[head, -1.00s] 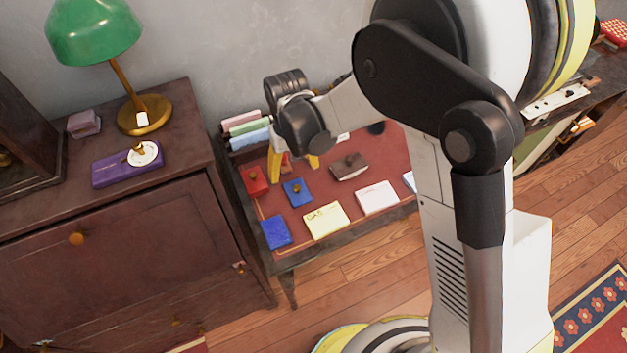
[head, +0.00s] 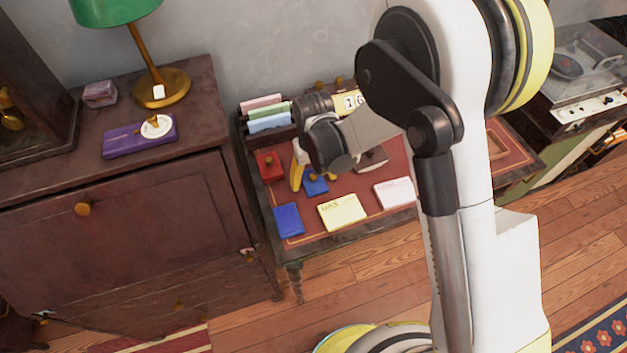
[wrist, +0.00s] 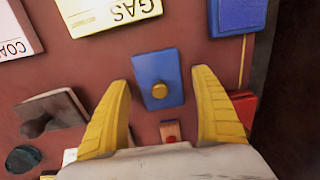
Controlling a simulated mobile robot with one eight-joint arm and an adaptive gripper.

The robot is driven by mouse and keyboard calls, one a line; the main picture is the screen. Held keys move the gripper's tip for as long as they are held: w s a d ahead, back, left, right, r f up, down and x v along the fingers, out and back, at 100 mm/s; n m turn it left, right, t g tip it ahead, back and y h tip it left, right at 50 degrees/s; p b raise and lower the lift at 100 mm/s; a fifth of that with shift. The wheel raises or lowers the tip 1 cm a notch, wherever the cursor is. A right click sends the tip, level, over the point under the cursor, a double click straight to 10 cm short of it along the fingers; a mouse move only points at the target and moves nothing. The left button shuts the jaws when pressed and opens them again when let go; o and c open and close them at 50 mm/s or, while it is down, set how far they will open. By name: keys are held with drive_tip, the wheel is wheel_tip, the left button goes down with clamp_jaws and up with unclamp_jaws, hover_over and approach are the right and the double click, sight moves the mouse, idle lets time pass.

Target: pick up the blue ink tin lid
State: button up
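The blue ink tin lid, a flat blue square with a round brass knob, lies on the red desk top (head: 377,230); it shows in the wrist view (wrist: 171,79) and partly in the head view (head: 314,187), where my arm's end hides some of it. My gripper (wrist: 166,90) is open, with its yellow fingers on either side of the lid in the wrist view. The fingers look apart from the lid and above it. Nothing is between the fingertips except the view of the lid; the exact height cannot be told.
A red lid (head: 269,165) lies close at the left. A dark block with a knob (wrist: 52,112) is on the other side. A plain blue booklet (head: 288,220), a yellow GAS card (head: 342,211) and a pale card (head: 395,192) lie along the desk's front. A file rack stands behind.

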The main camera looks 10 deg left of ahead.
drive_tip(key=c, duration=1)
